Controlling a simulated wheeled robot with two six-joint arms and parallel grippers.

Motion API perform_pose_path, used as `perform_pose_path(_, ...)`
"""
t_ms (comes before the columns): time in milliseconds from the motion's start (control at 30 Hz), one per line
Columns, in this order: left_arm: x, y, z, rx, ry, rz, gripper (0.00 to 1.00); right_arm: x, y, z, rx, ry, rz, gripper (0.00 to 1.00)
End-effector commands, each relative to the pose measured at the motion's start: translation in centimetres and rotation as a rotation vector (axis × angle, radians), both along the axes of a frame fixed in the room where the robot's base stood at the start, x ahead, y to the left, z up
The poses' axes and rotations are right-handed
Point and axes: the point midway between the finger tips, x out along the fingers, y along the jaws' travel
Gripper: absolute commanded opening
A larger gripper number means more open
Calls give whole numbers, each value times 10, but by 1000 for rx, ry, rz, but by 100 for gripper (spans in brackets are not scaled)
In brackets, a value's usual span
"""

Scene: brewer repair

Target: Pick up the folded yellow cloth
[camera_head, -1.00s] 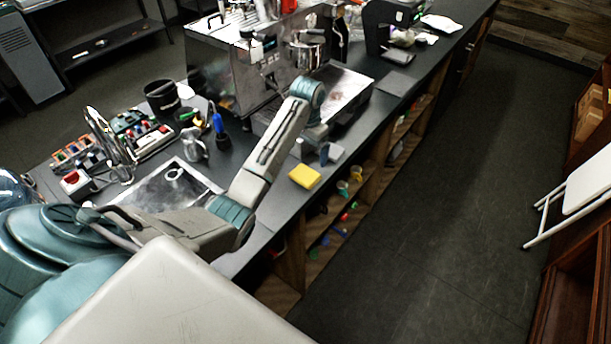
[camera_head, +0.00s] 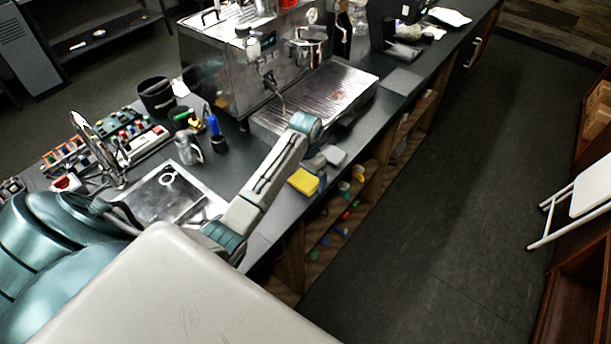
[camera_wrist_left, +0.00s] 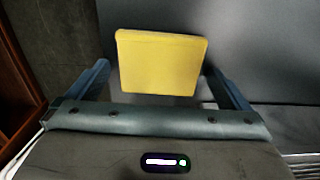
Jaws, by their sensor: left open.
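The folded yellow cloth (camera_head: 303,181) lies on the dark counter near its front edge. In the left wrist view the cloth (camera_wrist_left: 161,64) shows as a yellow block between the two fingers. My left gripper (camera_head: 314,172) is open and points down at the cloth. In the left wrist view the fingers of the gripper (camera_wrist_left: 158,75) stand on either side of the cloth with a gap at each side. I cannot tell how far the fingertips are above the counter. My right gripper is not in view.
A metal pitcher (camera_head: 188,148) and a sink (camera_head: 170,195) are to the left. Open shelves with small cups (camera_head: 343,187) lie below the counter edge.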

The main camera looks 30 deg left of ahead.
Motion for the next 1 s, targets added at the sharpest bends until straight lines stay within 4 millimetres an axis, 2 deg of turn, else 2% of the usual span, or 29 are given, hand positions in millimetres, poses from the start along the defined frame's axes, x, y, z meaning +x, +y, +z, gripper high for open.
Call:
perform_pose_path(200,0,-1,-1,0,-2,-1,100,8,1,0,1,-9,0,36)
perform_pose_path(267,0,-1,-1,0,-2,0,90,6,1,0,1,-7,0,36)
perform_pose_path(433,0,-1,-1,0,-2,0,57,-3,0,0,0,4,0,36)
perform_pose_path(767,1,0,0,1,-1,0,57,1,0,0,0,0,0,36)
perform_pose_path(1000,12,6,16,1,-4,1,57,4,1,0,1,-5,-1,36)
